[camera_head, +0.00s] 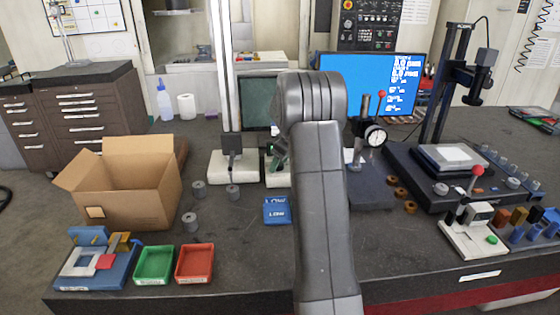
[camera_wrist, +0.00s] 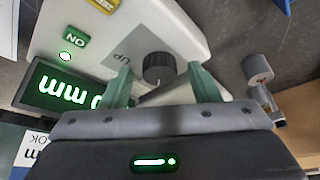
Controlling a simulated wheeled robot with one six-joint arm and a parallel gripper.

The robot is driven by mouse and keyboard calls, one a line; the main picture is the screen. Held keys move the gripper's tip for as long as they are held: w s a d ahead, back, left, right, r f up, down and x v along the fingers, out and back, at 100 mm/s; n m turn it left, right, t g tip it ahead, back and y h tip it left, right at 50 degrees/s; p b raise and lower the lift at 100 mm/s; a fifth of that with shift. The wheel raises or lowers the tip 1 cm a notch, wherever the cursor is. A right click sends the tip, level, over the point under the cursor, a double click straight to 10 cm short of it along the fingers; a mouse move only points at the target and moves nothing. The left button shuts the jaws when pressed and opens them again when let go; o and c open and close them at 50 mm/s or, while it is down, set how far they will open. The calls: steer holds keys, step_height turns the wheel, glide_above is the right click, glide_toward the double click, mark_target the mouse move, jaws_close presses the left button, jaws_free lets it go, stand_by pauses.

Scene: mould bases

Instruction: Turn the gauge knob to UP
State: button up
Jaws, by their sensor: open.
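The gauge's white body (camera_wrist: 185,22) fills the upper part of the wrist view. On it is a dark, ridged round knob (camera_wrist: 157,67). A grey patch marked UP (camera_wrist: 122,57) lies just left of the knob. Which way the knob points is not clear. My gripper (camera_wrist: 159,72) is open, its green fingers on either side of the knob; I cannot tell whether they touch it. In the head view my arm hides much of my gripper and the gauge.
An open cardboard box (camera_head: 130,205), several grey cylinders (camera_head: 190,222) and green (camera_head: 154,264) and red (camera_head: 195,263) trays are at left. A blue block (camera_head: 276,211) lies near my arm. A dial stand (camera_head: 375,135) and monitor (camera_head: 385,80) are at right.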

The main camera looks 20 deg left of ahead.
steer(key=c, duration=1)
